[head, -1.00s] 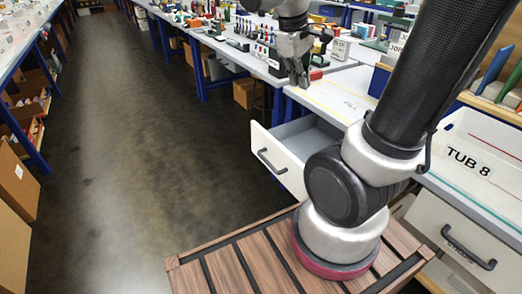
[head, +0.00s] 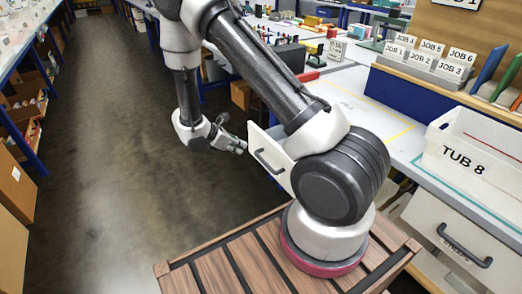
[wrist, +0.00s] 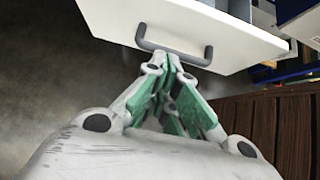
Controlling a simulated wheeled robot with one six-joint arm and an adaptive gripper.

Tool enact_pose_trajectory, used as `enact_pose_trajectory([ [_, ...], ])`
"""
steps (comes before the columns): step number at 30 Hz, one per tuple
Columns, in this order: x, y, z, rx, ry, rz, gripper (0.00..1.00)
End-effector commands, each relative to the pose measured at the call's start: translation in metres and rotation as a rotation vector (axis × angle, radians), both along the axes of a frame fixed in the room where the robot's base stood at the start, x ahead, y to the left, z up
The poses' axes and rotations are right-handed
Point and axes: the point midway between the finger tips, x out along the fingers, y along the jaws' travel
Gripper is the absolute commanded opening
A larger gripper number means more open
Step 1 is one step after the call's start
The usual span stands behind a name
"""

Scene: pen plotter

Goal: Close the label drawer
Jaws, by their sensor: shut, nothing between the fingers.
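The open drawer has a white front (head: 281,181) with a dark grey handle (head: 268,163); it stands out from the bench. No label is legible on it. Its inside is hidden by my arm in the head view. My gripper (head: 243,147) is just in front of and to the left of the drawer front. In the wrist view my gripper's fingers (wrist: 172,60) are shut and empty, and their tips point at the handle (wrist: 196,60) on the white front (wrist: 235,40). I cannot tell whether they touch it.
Another drawer (head: 430,215) with a dark handle is on the right, below the tub marked TUB 8 (head: 475,150). The bench top (head: 350,90) carries a JOB card rack (head: 430,62) at the back. The dark floor (head: 120,180) left of the drawer is clear.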

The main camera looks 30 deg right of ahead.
Motion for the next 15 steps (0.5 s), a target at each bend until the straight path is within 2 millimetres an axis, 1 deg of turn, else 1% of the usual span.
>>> enact_pose_trajectory([
  [6, -0.001, -0.034, -0.032, -0.001, 0.003, -0.007, 0.00],
  [12, 0.000, -0.062, -0.061, 0.001, 0.001, -0.007, 0.00],
  [15, 0.002, -0.079, -0.058, 0.001, -0.001, -0.008, 0.00],
])
